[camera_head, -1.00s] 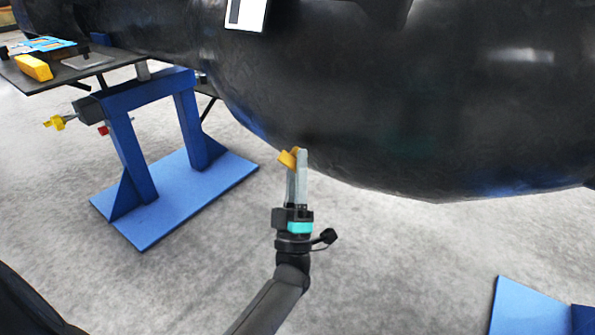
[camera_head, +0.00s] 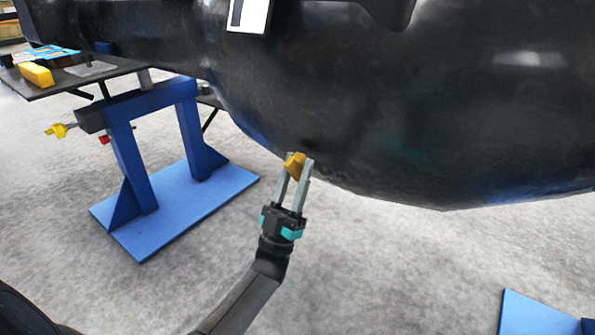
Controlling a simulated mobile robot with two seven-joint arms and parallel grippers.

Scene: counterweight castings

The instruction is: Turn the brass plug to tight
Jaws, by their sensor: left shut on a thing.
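The brass plug (camera_head: 297,165) is a small yellow-gold piece at the lower edge of the large black casting (camera_head: 420,120). My left gripper (camera_head: 298,172) comes up from below, with its two grey fingers on either side of the plug and shut on it. The fingers partly hide the plug, and its thread is not visible. How far the plug is turned cannot be told. My right gripper is not in view.
A blue stand (camera_head: 185,205) is on the floor at the left. A dark shelf (camera_head: 60,84) at the upper left bears a yellow block (camera_head: 37,74). Another blue base (camera_head: 535,315) is at the lower right. The grey floor between is clear.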

